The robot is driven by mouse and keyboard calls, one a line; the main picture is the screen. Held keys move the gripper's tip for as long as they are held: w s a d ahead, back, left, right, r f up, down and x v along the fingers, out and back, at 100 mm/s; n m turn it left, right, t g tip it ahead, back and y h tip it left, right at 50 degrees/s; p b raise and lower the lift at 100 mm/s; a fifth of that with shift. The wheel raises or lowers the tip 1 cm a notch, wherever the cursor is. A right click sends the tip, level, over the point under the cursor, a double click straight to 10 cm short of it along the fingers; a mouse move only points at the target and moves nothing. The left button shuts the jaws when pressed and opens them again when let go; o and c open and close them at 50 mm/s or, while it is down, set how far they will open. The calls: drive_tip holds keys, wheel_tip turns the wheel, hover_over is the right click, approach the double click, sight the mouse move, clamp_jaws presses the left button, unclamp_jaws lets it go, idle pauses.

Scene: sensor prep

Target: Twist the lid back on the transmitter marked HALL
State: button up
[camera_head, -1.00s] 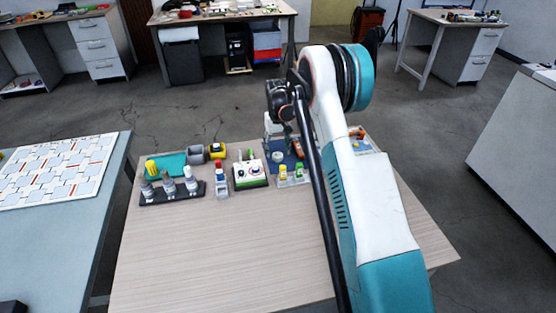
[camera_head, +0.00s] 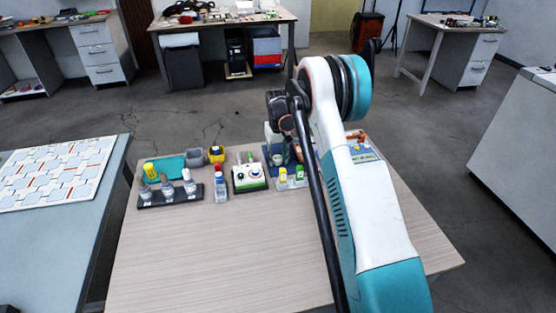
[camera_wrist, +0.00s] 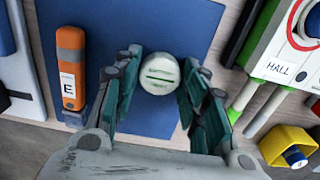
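A round pale lid (camera_wrist: 158,74) with green marks on top is over the blue mat (camera_wrist: 165,25) in the wrist view. My gripper (camera_wrist: 160,82) has its teal fingers spread on either side of the lid. The fingers are very close to its rim, and I cannot make out firm contact. The white box with green trim and the label HALL (camera_wrist: 275,68) is at the right in the wrist view. In the head view the white and green box (camera_head: 250,178) stands left of the mat. My arm hides part of the mat there.
An orange device marked E (camera_wrist: 71,70) lies left of my gripper in the wrist view. A yellow holder (camera_wrist: 287,146) is at lower right. In the head view a dark rack (camera_head: 170,195) of bottles stands at left. The table's front half (camera_head: 220,255) is clear.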

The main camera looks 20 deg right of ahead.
drive_tip(key=shift+r, duration=0.1)
drive_tip(key=shift+c, duration=0.3)
drive_tip(key=shift+r+p, duration=1.25)
drive_tip(key=shift+r, duration=1.2)
